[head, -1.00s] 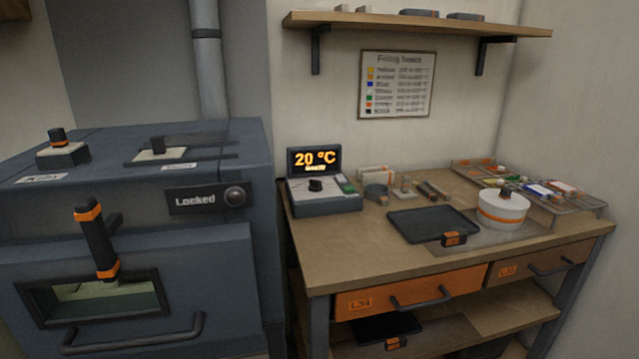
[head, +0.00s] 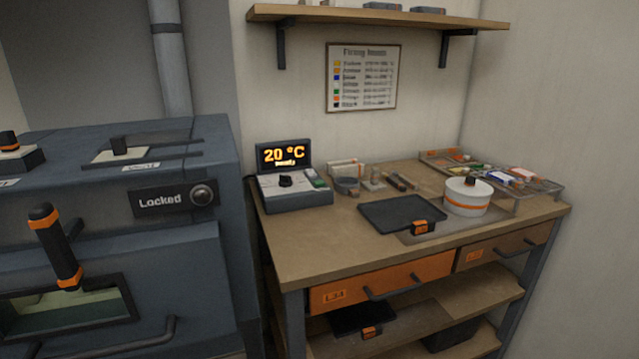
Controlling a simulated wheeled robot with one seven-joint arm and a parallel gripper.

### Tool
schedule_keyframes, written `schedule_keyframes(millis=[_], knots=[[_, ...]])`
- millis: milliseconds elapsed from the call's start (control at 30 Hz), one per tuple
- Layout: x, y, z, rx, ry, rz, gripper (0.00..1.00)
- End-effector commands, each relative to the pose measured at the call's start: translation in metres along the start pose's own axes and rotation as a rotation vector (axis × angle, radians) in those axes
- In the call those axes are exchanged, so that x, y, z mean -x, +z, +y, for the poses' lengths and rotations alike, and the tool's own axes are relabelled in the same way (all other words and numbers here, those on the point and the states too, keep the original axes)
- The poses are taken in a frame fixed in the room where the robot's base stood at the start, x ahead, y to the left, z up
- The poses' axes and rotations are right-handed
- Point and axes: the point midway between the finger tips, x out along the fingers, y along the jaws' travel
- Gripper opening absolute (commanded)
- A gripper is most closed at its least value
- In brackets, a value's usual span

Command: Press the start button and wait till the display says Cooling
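The controller (head: 294,196) stands at the left end of the wooden bench. Its display (head: 284,155) reads "20 °C" in orange, with a smaller word below that looks like "Ready". A black knob (head: 286,181) sits on its sloped panel, and a green button (head: 319,183) is at the panel's right side. The kiln (head: 120,230) is at the left, its door shut, with a plate reading "Locked" (head: 160,201). My gripper is not in view.
A black tray (head: 385,213) and a white round pot with an orange band (head: 467,204) stand on the bench. A clear tray (head: 541,186) of coloured items is at the back right. A wall shelf (head: 370,18) hangs above. The bench's front strip is clear.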

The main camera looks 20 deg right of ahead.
Motion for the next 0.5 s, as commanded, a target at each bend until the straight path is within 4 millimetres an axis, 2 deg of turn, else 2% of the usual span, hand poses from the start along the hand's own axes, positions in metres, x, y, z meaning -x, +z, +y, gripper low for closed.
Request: schedule_keyframes(millis=[67,400,500], knots=[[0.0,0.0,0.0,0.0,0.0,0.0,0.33],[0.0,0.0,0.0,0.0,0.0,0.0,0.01],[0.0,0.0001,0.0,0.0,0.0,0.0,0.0]])
